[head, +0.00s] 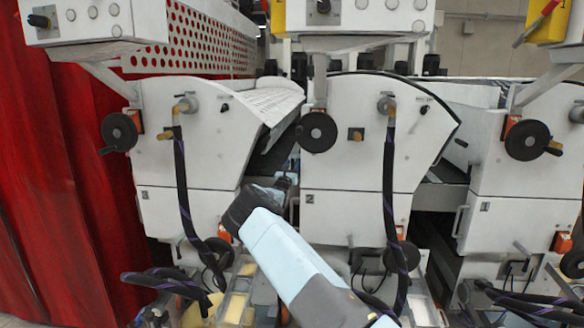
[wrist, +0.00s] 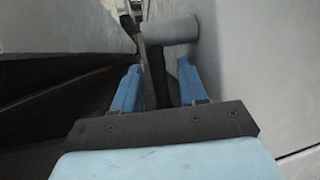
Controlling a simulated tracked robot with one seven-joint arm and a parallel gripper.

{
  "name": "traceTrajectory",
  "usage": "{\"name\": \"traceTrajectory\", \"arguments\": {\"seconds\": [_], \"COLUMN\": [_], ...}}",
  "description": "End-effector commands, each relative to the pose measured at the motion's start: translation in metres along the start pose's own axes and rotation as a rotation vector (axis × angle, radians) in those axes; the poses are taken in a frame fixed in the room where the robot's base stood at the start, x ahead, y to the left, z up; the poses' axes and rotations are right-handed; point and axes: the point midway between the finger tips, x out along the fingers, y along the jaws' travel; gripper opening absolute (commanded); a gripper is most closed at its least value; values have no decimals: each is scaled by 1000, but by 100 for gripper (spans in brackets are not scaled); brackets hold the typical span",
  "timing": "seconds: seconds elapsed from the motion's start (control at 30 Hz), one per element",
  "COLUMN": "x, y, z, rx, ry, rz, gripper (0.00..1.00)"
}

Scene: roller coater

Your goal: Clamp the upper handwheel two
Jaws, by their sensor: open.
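The upper handwheel on unit two (head: 317,132) is a black disc on the upper white panel of the middle unit, marked 2. My gripper (head: 286,181) shows small in the head view, below and a little left of that wheel, and looks apart from it. In the wrist view my gripper (wrist: 157,84) is open, with its two blue fingers spread. Ahead of them a grey cylinder (wrist: 172,29) sticks out from a pale panel on the right. A thin dark upright shape (wrist: 158,72) shows between the fingers; I cannot tell whether it is the wheel seen edge-on.
Similar handwheels sit on the left unit (head: 119,132) and the right unit (head: 527,140). A dark hose (head: 388,185) hangs down the middle unit's front, right of the wheel. A dark gap separates the left and middle units. A red curtain (head: 60,180) stands at the left.

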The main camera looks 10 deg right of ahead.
Motion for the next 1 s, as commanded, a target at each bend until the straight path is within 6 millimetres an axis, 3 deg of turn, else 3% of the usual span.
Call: {"name": "traceTrajectory", "arguments": {"seconds": [0.13, 0.57, 1.0], "x": [0, 0, -1], "y": [0, 0, 2], "z": [0, 0, 1], "rx": [0, 0, 1], "ry": [0, 0, 1], "rz": [0, 0, 2], "gripper": [40, 0, 0]}}
